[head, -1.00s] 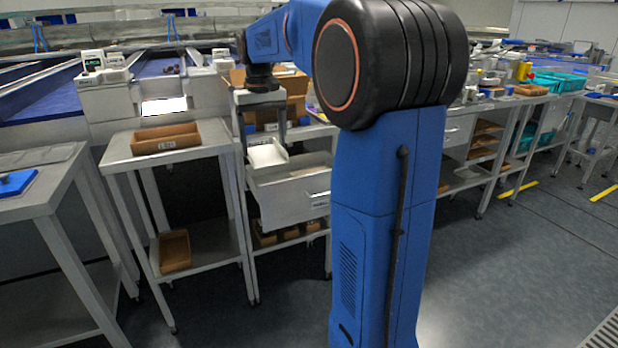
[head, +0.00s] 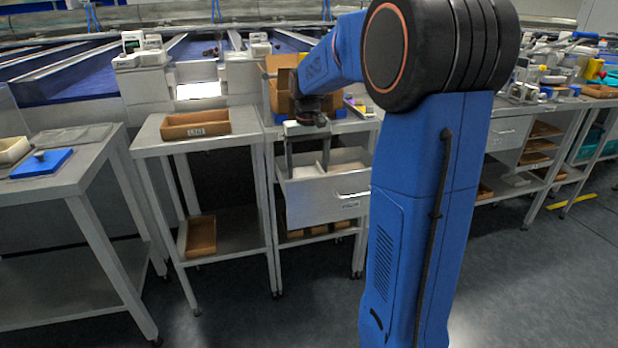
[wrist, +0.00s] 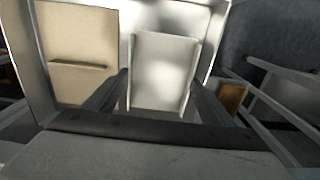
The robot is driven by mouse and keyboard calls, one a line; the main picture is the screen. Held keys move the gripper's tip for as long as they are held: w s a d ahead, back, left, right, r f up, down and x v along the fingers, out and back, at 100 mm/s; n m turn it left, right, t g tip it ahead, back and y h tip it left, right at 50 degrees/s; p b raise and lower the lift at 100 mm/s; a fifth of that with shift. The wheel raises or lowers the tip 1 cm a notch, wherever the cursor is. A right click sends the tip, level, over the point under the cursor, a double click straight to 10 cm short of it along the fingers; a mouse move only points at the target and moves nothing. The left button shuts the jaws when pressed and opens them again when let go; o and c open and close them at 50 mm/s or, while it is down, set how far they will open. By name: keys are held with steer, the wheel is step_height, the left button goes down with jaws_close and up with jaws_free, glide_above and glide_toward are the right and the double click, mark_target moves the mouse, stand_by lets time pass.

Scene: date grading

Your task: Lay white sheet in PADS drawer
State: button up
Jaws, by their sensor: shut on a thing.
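The open PADS drawer (head: 322,200) sticks out under the bench, its label too small to read. My gripper (head: 308,170) reaches down into its left part, fingers pointing down. In the wrist view my gripper (wrist: 160,80) is shut on the white sheet (wrist: 163,68), one finger along each long side. The sheet lies within the drawer walls (wrist: 215,45), beside a beige pad (wrist: 85,30) with a narrow bar across it. In the head view the drawer front hides most of the sheet. I cannot tell whether the sheet touches the drawer floor.
A brown tray (head: 196,131) sits on the cart left of the drawer, and another brown tray (head: 201,236) is on its lower shelf. Cardboard boxes (head: 283,85) stand behind my gripper.

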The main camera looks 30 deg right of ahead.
steer(key=shift+f, duration=1.85)
steer(key=o, duration=1)
steer(key=shift+f, duration=0.1)
step_height(320, 180, up, 12)
steer(key=shift+r, duration=0.15)
